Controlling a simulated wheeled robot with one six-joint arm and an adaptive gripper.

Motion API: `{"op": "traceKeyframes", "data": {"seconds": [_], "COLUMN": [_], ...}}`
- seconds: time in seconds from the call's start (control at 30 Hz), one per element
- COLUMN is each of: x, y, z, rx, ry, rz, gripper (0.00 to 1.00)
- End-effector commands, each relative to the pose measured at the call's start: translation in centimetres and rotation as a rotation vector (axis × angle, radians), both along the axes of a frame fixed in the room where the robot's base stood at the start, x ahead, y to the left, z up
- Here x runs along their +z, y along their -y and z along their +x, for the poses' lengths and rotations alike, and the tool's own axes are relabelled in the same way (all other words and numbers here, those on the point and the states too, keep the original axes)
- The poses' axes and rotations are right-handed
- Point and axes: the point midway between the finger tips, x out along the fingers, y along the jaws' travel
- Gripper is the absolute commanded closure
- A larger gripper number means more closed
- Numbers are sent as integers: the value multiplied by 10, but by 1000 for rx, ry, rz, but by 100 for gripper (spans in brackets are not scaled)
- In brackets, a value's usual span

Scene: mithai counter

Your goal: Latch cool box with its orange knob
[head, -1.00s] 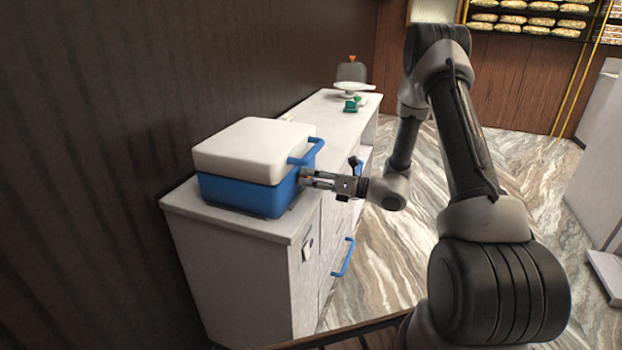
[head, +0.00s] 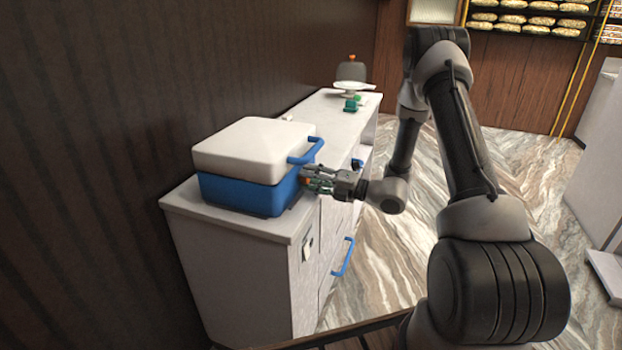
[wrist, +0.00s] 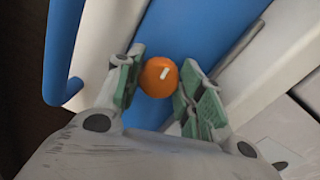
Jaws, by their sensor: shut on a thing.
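The cool box has a blue body (head: 240,194) and a closed white lid (head: 250,145) with a blue handle (head: 306,152) at its front. It stands on the white counter. The orange knob (wrist: 158,77) sits on the blue front of the box and carries a short pale mark, tilted in the wrist view. My gripper (wrist: 158,85) is shut on the knob, with a green-padded finger on each side of it. In the head view my gripper (head: 310,181) reaches the box front from the right and mostly hides the knob.
The white counter (head: 240,228) has a blue drawer handle (head: 343,257) below the box. Further back on it are a green object (head: 351,105) and a white stand with a grey cover (head: 351,72). A dark wall is close on the left; the marble floor is clear.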

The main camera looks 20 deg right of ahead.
Motion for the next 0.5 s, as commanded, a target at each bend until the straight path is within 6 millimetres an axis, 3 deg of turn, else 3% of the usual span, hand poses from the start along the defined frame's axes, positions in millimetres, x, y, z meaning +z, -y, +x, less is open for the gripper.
{"op": "traceKeyframes", "data": {"seconds": [0.5], "x": [0], "y": [1], "z": [0], "rx": [-1], "ry": [-58], "rz": [42], "gripper": [86]}}
